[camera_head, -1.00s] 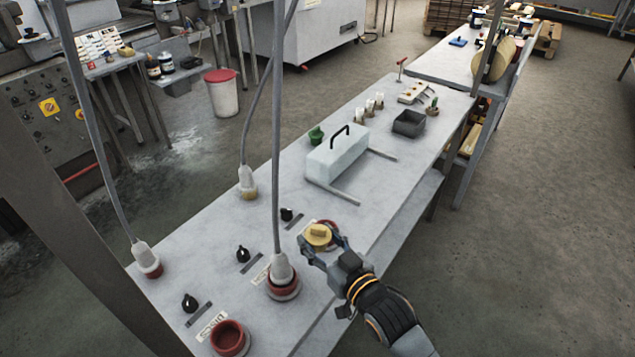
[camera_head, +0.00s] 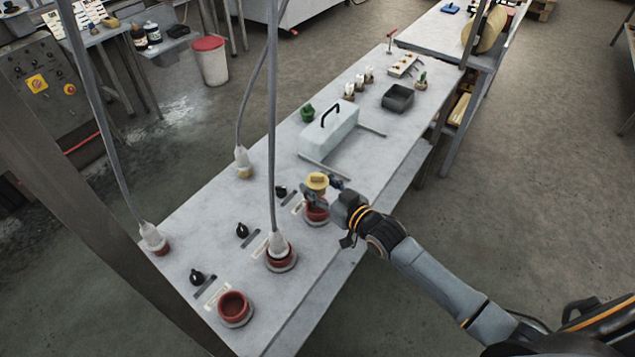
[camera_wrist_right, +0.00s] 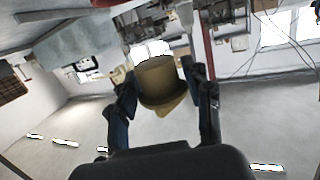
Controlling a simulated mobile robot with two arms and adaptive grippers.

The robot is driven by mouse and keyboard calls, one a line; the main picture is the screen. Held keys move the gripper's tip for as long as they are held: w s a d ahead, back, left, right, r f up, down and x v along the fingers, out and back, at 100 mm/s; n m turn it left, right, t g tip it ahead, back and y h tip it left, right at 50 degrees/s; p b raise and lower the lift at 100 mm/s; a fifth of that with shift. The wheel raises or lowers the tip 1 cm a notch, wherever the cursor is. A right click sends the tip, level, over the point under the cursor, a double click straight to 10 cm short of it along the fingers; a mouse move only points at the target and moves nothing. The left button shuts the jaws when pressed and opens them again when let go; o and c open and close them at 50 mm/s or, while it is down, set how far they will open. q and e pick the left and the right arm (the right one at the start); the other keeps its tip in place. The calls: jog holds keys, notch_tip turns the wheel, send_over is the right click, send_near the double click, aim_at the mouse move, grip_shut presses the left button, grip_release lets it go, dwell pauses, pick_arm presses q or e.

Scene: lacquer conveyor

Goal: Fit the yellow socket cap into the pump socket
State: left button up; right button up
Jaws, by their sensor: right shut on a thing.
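My right gripper (camera_head: 322,188) is shut on the yellow socket cap (camera_head: 317,180). The cap also shows between the two fingers in the right wrist view (camera_wrist_right: 158,82). In the head view it appears over the far red socket (camera_head: 316,214), whose rim shows below it; the height of the gap is hard to tell. A middle red socket (camera_head: 281,258) has a grey cabled plug (camera_head: 279,243) in it. A near red socket (camera_head: 234,307) is open and empty. The labels are too small to read, so I cannot tell which is the pump socket. My left gripper is not in view.
Black knobs (camera_head: 242,230) stand beside the sockets on the grey bench (camera_head: 200,235). Other hanging-cable plugs rest at the left edge (camera_head: 153,240) and farther back (camera_head: 243,163). A pale box with a black handle (camera_head: 328,132) and a dark tray (camera_head: 397,98) stand beyond.

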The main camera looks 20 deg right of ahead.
jog(key=b, duration=0.4)
send_over(318, 213)
jog(key=shift+s+f, duration=0.1)
jog(key=shift+f, duration=2.4)
jog(key=shift+p, duration=0.45)
jog(key=shift+f+b, duration=0.95)
jog(key=shift+f, duration=0.25)
jog(key=o, duration=1.1)
jog(key=shift+f, duration=0.15)
jog(key=shift+o, duration=0.2)
jog(key=shift+s+d, duration=0.1)
jog(key=v, duration=1.1)
jog(key=shift+s+d, duration=0.2)
jog(key=shift+s, duration=0.15)
